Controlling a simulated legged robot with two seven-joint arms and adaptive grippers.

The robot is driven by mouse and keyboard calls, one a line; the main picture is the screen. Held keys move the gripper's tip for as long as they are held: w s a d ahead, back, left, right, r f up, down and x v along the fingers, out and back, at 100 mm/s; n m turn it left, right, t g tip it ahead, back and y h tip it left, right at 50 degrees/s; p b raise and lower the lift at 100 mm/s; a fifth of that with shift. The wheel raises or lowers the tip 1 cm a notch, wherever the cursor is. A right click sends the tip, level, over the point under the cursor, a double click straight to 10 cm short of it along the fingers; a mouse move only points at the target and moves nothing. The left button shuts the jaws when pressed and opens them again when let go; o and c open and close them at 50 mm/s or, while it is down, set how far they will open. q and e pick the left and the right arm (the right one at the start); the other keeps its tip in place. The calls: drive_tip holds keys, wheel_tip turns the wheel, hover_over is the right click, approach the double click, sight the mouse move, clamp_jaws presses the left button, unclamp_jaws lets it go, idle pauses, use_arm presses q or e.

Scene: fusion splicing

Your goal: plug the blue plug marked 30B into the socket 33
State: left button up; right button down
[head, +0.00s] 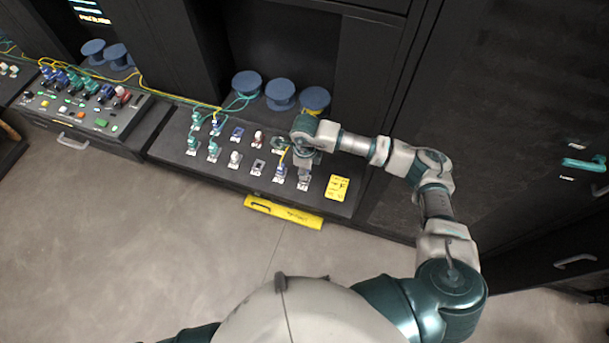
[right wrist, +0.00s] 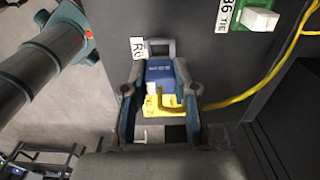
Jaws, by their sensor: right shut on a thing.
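My right gripper (right wrist: 160,100) is shut on a blue plug (right wrist: 160,72) with a yellow cable in the right wrist view. The marking on the plug is too blurred to read. A grey socket frame (right wrist: 160,46) shows just beyond the plug, beside a white label; I cannot tell whether the plug sits in it. In the head view my right gripper (head: 304,172) is over the right end of the socket panel (head: 325,208), and the held plug cannot be made out clearly there. I cannot read which socket is 33. My left gripper is not in view.
Several plugs and sockets stand in two rows on the panel, including a white plug (head: 235,158) and an empty socket (head: 258,167). Blue spools (head: 280,93) stand behind. A white-and-green switch (right wrist: 260,20) is near the held plug.

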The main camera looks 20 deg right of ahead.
drive_tip(key=shift+r+p, duration=0.6)
drive_tip(key=shift+r, duration=0.85)
